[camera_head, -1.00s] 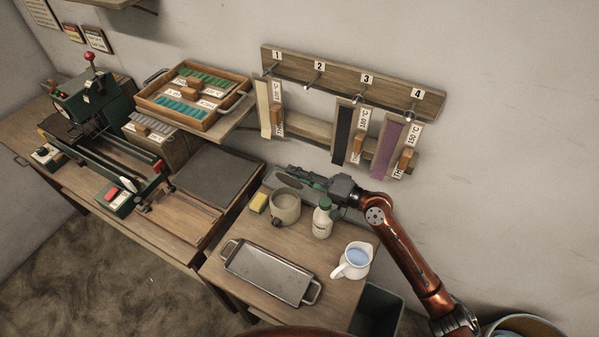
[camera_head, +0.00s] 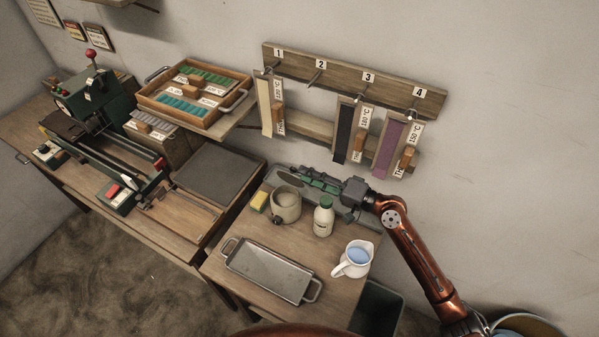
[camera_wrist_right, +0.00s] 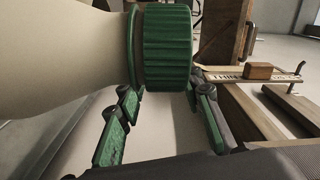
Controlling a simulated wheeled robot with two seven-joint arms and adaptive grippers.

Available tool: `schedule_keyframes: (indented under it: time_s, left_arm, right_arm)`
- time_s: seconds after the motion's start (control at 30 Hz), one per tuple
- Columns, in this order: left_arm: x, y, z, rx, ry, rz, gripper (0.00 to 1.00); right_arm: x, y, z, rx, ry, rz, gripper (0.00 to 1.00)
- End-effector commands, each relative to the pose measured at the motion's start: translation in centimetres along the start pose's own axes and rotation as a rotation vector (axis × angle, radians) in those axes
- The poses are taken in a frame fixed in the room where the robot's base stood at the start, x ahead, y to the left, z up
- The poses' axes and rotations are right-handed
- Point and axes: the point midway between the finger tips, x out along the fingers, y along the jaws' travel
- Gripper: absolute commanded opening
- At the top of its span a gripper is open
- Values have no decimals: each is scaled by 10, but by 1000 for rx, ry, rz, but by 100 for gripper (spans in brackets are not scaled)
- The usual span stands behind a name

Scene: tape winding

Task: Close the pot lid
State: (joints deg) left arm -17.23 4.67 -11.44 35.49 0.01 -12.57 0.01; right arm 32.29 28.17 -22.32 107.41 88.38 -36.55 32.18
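A squat grey-beige pot (camera_head: 286,208) with a dark knob low on its front stands on the small table. Its top looks open, and I cannot make out a separate lid. My right gripper (camera_head: 308,180) reaches in from the right, behind the pot and the bottle. In the right wrist view its green-padded fingers (camera_wrist_right: 165,120) are apart, with no object seen held between them. A pale bottle with a green cap (camera_head: 323,216) stands right of the pot. Its cap (camera_wrist_right: 165,48) looms close in the wrist view. My left gripper is out of view.
A yellow sponge (camera_head: 259,201) sits left of the pot. A metal tray (camera_head: 268,271) lies in front, and a white jug (camera_head: 352,259) with blue liquid stands at the right front. A wall rack (camera_head: 345,80) with hanging strips is behind.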

Motion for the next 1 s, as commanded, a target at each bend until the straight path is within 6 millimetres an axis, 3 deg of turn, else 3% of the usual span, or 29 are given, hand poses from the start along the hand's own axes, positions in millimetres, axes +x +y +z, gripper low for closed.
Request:
schedule_keyframes:
  time_s: [0.2, 0.4, 0.87, 1.0]
  left_arm:
    - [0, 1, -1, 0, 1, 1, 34]
    - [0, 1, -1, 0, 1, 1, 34]
    - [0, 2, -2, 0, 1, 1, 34]
    - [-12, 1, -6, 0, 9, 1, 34]
  right_arm:
    - [-48, 1, 0, 0, 2, 2, 34]
    - [-75, 0, 0, 0, 0, 1, 34]
    - [-84, 0, 0, 1, 1, 0, 34]
    - [-94, 3, -1, 20, 29, 6, 34]
